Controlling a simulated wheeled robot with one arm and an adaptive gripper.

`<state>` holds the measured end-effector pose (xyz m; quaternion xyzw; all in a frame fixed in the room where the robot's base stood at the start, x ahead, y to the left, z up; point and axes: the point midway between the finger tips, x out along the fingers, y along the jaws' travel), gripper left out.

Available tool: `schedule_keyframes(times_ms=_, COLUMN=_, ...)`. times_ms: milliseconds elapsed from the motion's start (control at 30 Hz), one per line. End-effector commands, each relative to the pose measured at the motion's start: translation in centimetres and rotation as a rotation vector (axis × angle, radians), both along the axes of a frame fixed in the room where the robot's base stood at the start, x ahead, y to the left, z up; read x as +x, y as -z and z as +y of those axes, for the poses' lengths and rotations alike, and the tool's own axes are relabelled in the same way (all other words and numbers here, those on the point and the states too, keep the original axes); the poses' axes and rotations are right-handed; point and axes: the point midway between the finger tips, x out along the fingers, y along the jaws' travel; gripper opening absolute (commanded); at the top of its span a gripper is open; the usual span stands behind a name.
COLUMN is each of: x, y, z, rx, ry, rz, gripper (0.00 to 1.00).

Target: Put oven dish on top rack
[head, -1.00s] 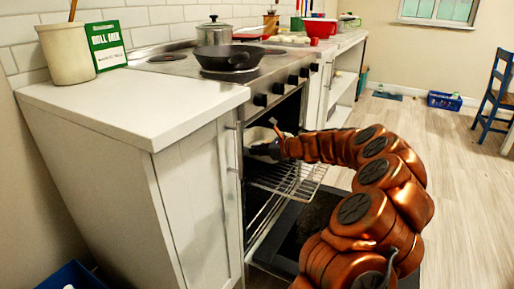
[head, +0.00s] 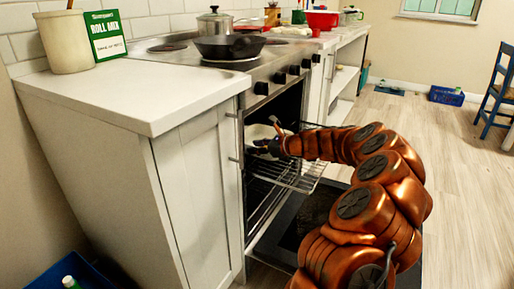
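The oven stands open below the stove, its door (head: 311,215) lowered. A wire rack (head: 300,176) sticks partly out of the oven at the upper level, and more rack wires show lower down. A pale oven dish (head: 258,133) is inside the oven, above the upper rack. It is partly hidden by my gripper and the cabinet edge, and I cannot tell whether it rests on the rack. My gripper (head: 264,144) is at the dish's near right side, inside the oven opening. Its fingers are small and dark here, so I cannot tell whether they grip the dish.
A white cabinet (head: 187,190) stands left of the oven opening. A black pan (head: 229,46) and a steel pot (head: 214,22) sit on the stove. A blue bin (head: 82,274) is at the lower left. The floor to the right is clear up to a blue chair (head: 496,92).

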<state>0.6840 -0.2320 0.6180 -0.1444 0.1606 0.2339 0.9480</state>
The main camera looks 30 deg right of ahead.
Motion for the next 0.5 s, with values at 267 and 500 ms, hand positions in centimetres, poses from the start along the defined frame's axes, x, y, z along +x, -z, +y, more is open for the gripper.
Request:
schedule_keyframes(times_ms=267, x=0.0, y=-0.2, z=0.0, rx=-0.001, ry=0.0, rz=0.0, gripper=0.31)
schedule_keyframes(times_ms=500, x=-2.4, y=-1.6, z=-1.1, rx=0.002, ry=0.001, rz=0.0, gripper=0.31)
